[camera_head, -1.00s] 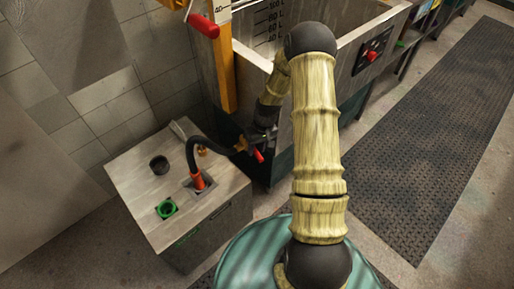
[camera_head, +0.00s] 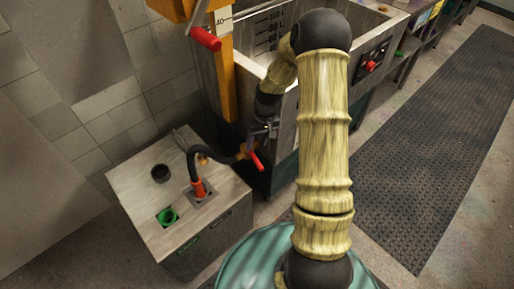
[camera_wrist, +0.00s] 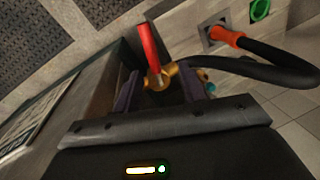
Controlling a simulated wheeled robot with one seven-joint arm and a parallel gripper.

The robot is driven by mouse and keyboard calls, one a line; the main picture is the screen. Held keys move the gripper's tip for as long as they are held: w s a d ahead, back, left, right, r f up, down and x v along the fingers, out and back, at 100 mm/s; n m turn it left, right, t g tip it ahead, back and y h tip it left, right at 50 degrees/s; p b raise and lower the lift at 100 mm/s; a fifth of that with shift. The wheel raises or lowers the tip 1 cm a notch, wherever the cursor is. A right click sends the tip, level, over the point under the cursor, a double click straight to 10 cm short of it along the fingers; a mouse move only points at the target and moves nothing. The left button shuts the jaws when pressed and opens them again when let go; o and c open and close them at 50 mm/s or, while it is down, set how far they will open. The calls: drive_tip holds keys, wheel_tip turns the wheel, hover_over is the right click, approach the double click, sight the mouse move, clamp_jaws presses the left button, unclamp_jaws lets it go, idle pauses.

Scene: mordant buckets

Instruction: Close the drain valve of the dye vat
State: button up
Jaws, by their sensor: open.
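The dye vat (camera_head: 285,117) is a large grey box with a litre scale on its inside wall. Its drain valve is a brass fitting low on the near left corner, with a red lever handle (camera_head: 255,161); the red handle also shows in the wrist view (camera_wrist: 149,48). A black hose (camera_head: 208,150) runs from the brass valve (camera_wrist: 159,80) to an orange-red fitting. My gripper (camera_head: 262,132) is beside the valve, open. In the wrist view its two dark fingers (camera_wrist: 160,90) stand either side of the brass valve body, the handle pointing away between them. I cannot tell whether they touch it.
A grey cabinet (camera_head: 150,205) with a green-rimmed socket and a dark round port stands left of the vat. An orange post with a red-handled crank (camera_head: 206,39) rises above. A black floor mat (camera_head: 430,150) lies clear at right.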

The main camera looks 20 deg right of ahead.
drive_tip(key=shift+r, duration=0.3)
drive_tip(key=shift+s+a, duration=0.1)
drive_tip(key=shift+a, duration=0.1)
drive_tip(key=c, duration=0.7)
drive_tip(key=shift+s+a+r+n, duration=0.1)
drive_tip(key=shift+a+r+n, duration=0.05)
drive_tip(key=shift+a+n, duration=0.15)
clamp_jaws()
drive_tip(key=s+a+r+n+h+p, duration=0.3)
drive_tip(key=s+a+n+h, duration=0.2)
drive_tip(key=a+n, duration=0.25)
drive_tip(key=w+a+f+n+t+h+p, duration=0.1)
drive_tip(key=w+a+f+n+h+p, duration=0.2)
drive_tip(key=n, duration=0.7)
drive_tip(key=a+f+h, duration=0.1)
drive_tip(key=a+h, duration=0.1)
drive_tip(key=a, duration=0.1)
drive_tip(key=shift+w+f, duration=0.3)
drive_tip(key=shift+f, duration=0.1)
